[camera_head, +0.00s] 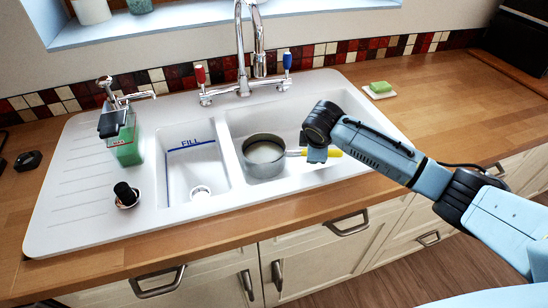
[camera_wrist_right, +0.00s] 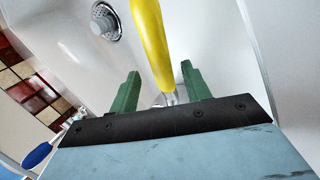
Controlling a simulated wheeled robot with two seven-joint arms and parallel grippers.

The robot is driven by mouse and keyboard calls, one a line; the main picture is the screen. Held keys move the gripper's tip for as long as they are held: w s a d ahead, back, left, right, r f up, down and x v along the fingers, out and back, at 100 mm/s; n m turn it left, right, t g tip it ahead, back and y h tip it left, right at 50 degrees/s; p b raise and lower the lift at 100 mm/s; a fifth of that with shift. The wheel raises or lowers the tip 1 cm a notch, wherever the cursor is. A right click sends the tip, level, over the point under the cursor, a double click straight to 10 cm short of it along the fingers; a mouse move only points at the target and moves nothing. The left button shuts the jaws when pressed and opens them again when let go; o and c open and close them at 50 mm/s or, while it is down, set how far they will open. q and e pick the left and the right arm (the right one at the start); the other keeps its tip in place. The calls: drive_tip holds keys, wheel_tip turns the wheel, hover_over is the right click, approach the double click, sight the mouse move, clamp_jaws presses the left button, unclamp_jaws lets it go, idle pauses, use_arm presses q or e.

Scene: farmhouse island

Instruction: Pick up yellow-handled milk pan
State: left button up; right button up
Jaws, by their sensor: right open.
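The milk pan (camera_head: 264,156) is a grey metal pan sitting in the right basin of the white sink in the head view. Its yellow handle (camera_head: 331,153) points right, partly hidden behind my right gripper (camera_head: 314,153). The fingers are apart, with gaps on both sides of the handle. The pan's bowl is out of the wrist view. My left gripper is not in view.
The sink (camera_head: 85,205) has a smaller left basin marked FILL. A tap (camera_head: 243,60) with red and blue levers stands behind the right basin. A green soap dispenser (camera_head: 124,138) stands at left. A green soap bar (camera_head: 380,87) lies on the right. The wooden counter (camera_head: 450,100) there is clear.

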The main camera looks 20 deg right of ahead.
drive_tip(key=b+x, duration=0.1)
drive_tip(key=x, duration=0.3)
drive_tip(key=shift+w+f, duration=0.1)
drive_tip(key=shift+f, duration=0.35)
clamp_jaws()
drive_tip(key=shift+w+r, duration=0.15)
drive_tip(key=shift+r, duration=0.1)
